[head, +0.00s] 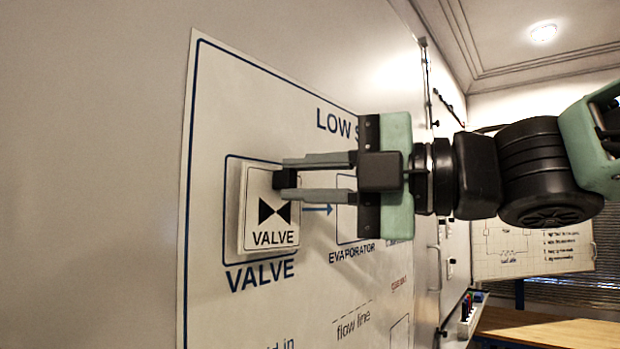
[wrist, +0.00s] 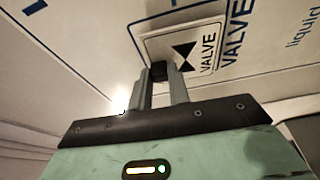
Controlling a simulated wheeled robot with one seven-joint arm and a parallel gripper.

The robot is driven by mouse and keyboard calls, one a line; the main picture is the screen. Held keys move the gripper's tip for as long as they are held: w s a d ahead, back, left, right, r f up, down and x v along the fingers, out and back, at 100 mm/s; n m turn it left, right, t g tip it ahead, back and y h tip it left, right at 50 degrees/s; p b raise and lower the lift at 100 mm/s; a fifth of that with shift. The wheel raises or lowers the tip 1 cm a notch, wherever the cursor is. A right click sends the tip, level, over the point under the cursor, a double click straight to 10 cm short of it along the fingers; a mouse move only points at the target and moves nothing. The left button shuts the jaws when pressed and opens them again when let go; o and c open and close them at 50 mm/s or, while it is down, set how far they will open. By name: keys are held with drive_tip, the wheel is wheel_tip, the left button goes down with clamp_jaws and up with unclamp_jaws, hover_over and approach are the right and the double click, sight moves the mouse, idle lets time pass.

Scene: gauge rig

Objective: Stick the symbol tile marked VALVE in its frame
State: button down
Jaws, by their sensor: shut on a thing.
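The white VALVE tile (head: 270,228), with a black bow-tie symbol, stands upright at the VALVE frame (head: 229,170) on the wall chart. My gripper (head: 285,179) is shut on a dark grip block on the tile's face. In the wrist view the tile (wrist: 187,50) shows beyond my gripper (wrist: 159,72), with the printed word VALVE beside it. The frame's blue outline shows around part of the tile; its right side is mostly covered. I cannot tell whether the tile's back touches the chart.
The chart (head: 210,100) has a blue border and an arrow to the EVAPORATOR frame (head: 346,215), partly hidden by my gripper. A wooden table (head: 550,333) and another chart (head: 530,250) are at the right. The wall left of the chart is bare.

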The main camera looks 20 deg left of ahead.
drive_tip(key=shift+w+a, duration=0.15)
drive_tip(key=shift+a, duration=0.35)
idle(0.4)
drive_tip(key=c, duration=0.7)
unclamp_jaws()
drive_tip(key=shift+d, duration=0.1)
drive_tip(key=shift+s+d+b, duration=0.15)
drive_tip(key=shift+s+d, duration=0.4)
drive_tip(key=shift+d, duration=0.85)
drive_tip(key=shift+s+d+b, duration=0.15)
drive_tip(key=shift+s+d, duration=0.45)
drive_tip(key=shift+d, duration=0.75)
drive_tip(key=shift+s+d+b, duration=0.15)
drive_tip(key=shift+s+d, duration=0.4)
drive_tip(key=shift+d, duration=0.85)
